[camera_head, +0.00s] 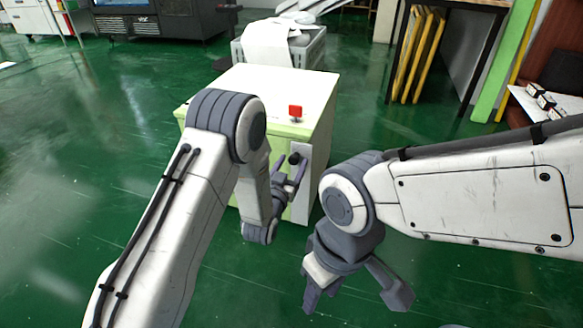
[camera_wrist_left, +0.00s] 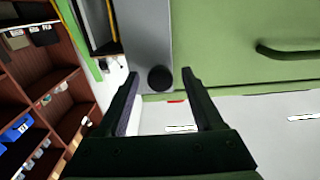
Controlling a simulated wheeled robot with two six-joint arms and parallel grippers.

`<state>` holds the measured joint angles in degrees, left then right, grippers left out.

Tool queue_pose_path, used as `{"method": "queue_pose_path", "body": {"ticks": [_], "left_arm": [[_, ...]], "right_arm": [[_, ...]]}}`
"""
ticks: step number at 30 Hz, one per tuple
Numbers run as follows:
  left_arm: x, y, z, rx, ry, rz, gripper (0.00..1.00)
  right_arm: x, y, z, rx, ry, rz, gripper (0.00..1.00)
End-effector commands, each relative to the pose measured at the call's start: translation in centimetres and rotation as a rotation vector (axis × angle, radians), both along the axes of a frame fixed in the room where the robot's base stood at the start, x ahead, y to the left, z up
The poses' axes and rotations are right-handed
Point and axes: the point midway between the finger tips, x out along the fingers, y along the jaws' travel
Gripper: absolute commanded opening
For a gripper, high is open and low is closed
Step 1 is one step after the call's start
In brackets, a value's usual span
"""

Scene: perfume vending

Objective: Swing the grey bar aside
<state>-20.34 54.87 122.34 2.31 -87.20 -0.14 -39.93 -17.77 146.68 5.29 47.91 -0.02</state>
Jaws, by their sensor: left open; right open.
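The grey bar (camera_head: 305,160) runs upright along the front right edge of a white and green cabinet (camera_head: 270,85). It carries a round black knob (camera_head: 294,158). In the left wrist view the grey bar (camera_wrist_left: 146,30) comes down from the top, with the knob (camera_wrist_left: 160,78) at its end. My left gripper (camera_head: 290,170) is open at the bar, its two fingertips on either side of the knob in the left wrist view. I cannot tell whether they touch it. My right gripper (camera_head: 357,293) is open and empty, low in front of the cabinet.
A red button (camera_head: 295,111) stands on the cabinet top. A dark handle (camera_wrist_left: 288,53) is on the green front. A grey crate (camera_head: 310,48) stands behind. Shelves (camera_wrist_left: 45,100) show beside the cabinet. The green floor (camera_head: 90,150) is clear at the left.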

Motion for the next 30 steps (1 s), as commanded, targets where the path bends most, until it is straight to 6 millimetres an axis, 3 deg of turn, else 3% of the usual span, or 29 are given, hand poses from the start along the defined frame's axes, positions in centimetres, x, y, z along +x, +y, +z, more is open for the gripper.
{"method": "queue_pose_path", "body": {"ticks": [7, 12, 13, 30], "left_arm": [[0.08, -0.02, 0.04, 0.000, 0.000, 0.000, 0.68], [0.06, 0.00, 0.03, 0.000, 0.000, 0.000, 0.03], [0.06, 0.00, 0.02, 0.000, 0.000, 0.000, 0.00], [0.03, 0.01, -0.02, 0.000, 0.001, 0.000, 0.00]], "right_arm": [[0.00, 0.00, 0.00, 0.000, 0.000, 0.000, 0.45], [0.00, 0.00, 0.00, 0.000, 0.000, 0.000, 0.45], [0.00, 0.00, 0.00, 0.000, 0.000, 0.000, 0.45], [0.00, 0.00, -0.01, 0.000, 0.000, 0.000, 0.45]]}}
